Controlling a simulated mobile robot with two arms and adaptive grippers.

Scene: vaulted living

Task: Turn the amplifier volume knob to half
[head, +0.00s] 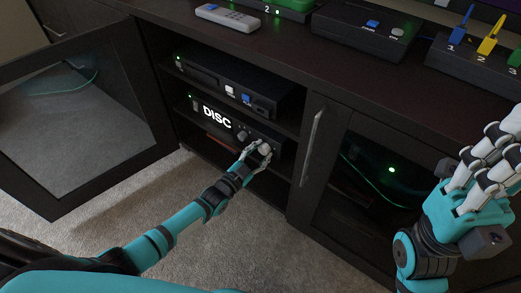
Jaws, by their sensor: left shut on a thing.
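A glass cabinet door (78,95) stands open at the left. Another black device (225,78) sits on the shelf above. A closed door with a metal handle (312,147) is to the right. The top holds a remote (228,17), boxes and colored switches (489,38). Carpet is clear below.

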